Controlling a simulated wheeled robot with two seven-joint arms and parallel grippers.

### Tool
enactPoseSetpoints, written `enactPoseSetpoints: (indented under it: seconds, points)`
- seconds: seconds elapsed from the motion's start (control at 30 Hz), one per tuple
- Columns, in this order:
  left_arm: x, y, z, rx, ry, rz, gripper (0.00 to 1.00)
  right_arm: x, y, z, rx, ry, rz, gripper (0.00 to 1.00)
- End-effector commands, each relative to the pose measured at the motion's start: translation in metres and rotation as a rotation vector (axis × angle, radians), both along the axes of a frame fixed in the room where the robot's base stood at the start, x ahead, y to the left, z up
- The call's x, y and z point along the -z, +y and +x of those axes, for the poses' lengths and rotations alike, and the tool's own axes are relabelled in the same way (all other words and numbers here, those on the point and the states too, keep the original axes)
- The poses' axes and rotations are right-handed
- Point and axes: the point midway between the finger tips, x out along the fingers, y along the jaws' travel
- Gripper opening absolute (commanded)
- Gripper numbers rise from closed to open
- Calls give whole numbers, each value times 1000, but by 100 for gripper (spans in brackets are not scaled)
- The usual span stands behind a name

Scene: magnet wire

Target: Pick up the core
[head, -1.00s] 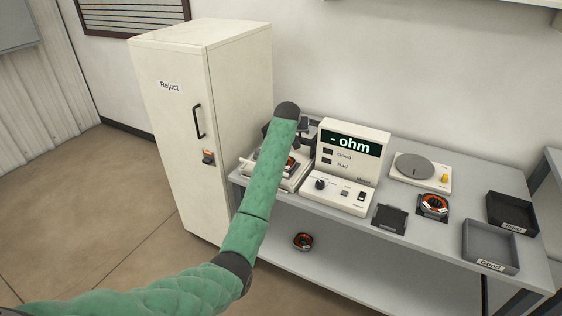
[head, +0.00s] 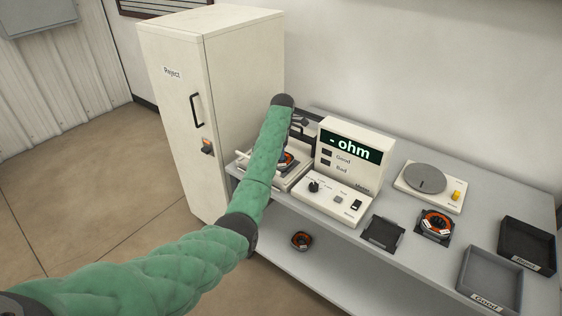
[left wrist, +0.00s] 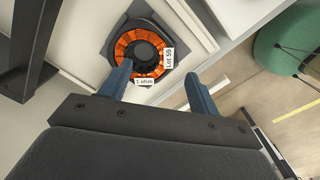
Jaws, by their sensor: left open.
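An orange-wound ring core (left wrist: 141,50) with a dark centre sits in a dark seat on the pale test fixture (head: 262,174). Its white labels read "Lot 59" and "1 ohm" in the left wrist view. In the head view the core (head: 284,161) is partly hidden by my left arm. My left gripper (left wrist: 158,73) is open and empty, its two blue-grey fingers pointing towards the core's near edge. I cannot tell how high the fingers are above it. A second core (head: 436,223) sits in a black holder on the bench, and a third (head: 301,240) lies on the lower shelf.
The ohm meter (head: 345,165) stands right of the fixture. An empty black holder (head: 383,233), a turntable device (head: 428,182), a "Good" tray (head: 463,270) and a second dark tray (head: 503,232) are further right. The Reject cabinet (head: 170,120) stands at the left. A dark bar (left wrist: 35,70) is left of the fingers.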

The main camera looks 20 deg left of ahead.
Motion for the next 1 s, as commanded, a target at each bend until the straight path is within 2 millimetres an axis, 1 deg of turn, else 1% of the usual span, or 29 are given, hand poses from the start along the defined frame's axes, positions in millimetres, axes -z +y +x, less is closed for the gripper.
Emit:
enactPoseSetpoints:
  seconds: [0.1,0.2,0.3,0.37,0.6,0.7,0.77,1.0]
  points:
    - [0,0,-5,-143,26,-3,62,0,0,1,0,-6,1,36]
    - [0,0,-6,-216,30,-3,62,0,0,2,0,-7,1,36]
    - [1,0,-6,-251,30,-4,62,0,0,1,0,-7,0,36]
    - [5,0,-6,-257,30,-4,62,2,-1,1,-1,-9,1,36]
    - [26,0,-6,-256,30,-4,62,18,-4,-2,-3,-16,-5,36]
    - [30,1,-6,-255,29,-4,62,24,-6,-2,-3,-22,-6,36]
    - [34,1,-6,-255,29,-4,62,30,-8,-4,-5,-24,-8,36]
    - [57,1,-7,-255,30,-4,62,58,-17,-12,-10,-42,-17,36]
